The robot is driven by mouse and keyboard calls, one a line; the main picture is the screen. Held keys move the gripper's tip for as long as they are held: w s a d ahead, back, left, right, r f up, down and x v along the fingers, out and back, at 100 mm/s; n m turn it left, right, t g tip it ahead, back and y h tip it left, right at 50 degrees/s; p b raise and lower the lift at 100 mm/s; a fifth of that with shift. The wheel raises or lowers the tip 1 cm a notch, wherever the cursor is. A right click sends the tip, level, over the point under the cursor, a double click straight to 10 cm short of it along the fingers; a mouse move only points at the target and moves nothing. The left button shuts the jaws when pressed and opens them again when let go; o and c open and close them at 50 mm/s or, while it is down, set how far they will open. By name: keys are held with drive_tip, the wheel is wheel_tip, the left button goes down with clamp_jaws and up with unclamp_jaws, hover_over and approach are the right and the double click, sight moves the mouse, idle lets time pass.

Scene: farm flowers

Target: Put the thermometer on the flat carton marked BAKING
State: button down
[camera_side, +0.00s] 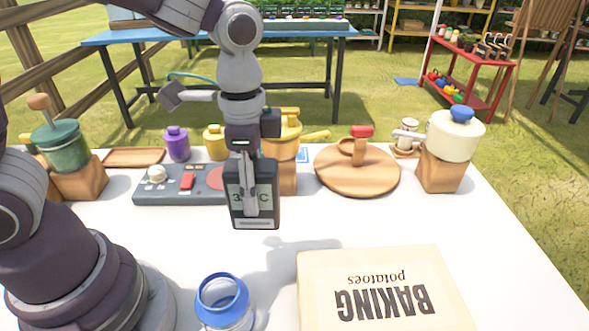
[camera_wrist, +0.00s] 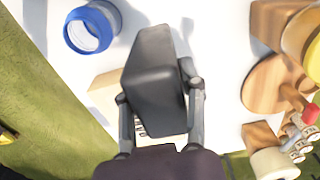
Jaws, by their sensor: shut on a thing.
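The thermometer (camera_side: 264,205) is a dark grey block with a pale display reading a digit and "C". My gripper (camera_side: 248,185) is shut on it and holds it upright above the white table, behind and left of the carton. In the wrist view the thermometer (camera_wrist: 155,85) sits between the two fingers of my gripper (camera_wrist: 161,108) and hides much of the carton. The flat carton (camera_side: 380,275) is pale tan, marked "BAKING potatoes", and lies at the table's front right. Its top looks bare. In the wrist view a corner of the carton (camera_wrist: 103,88) shows.
A blue-rimmed jar (camera_side: 222,300) stands left of the carton; it also shows in the wrist view (camera_wrist: 92,28). A control panel (camera_side: 180,184), a round wooden board (camera_side: 357,178) and a white pot on a wooden block (camera_side: 452,140) stand farther back. Table between is clear.

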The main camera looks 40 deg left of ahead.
drive_tip(key=s+d, duration=0.5)
drive_tip(key=s, duration=0.4)
hover_over(359, 297)
drive_tip(key=shift+f, duration=2.1)
drive_tip(key=shift+f, duration=0.15)
drive_tip(key=c, duration=0.6)
unclamp_jaws()
drive_tip(key=shift+c, duration=0.2)
